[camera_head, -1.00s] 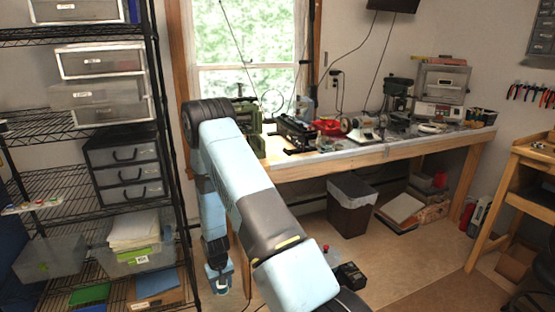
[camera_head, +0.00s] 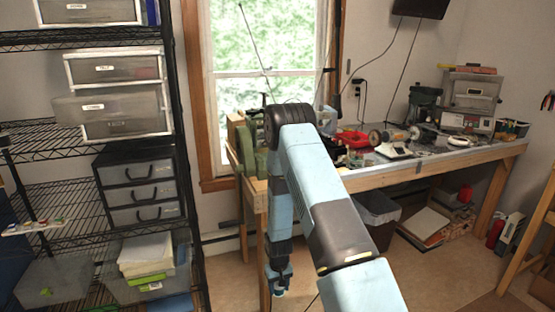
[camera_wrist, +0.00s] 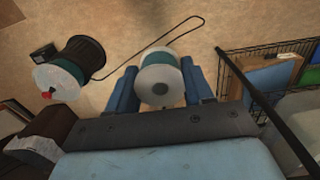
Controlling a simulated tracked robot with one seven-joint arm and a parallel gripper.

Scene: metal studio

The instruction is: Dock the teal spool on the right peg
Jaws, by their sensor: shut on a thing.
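My gripper (camera_wrist: 160,88) is shut on a spool with white flanges and a teal band (camera_wrist: 160,72). In the head view my gripper (camera_head: 279,278) hangs low in front of the bench; the spool is barely visible there. Another white disc with a teal band (camera_wrist: 60,82) is at the left of the wrist view, beside a dark ribbed cylinder (camera_wrist: 84,56). A small red piece is at its edge. I cannot clearly make out any peg.
A wire shelf with drawers (camera_head: 140,185) stands left. A white strip with several coloured pieces (camera_head: 32,227) projects from it. The cluttered workbench (camera_head: 430,170) is behind and right, with a dark bin (camera_head: 378,215) below. A cable (camera_wrist: 160,40) lies on the floor.

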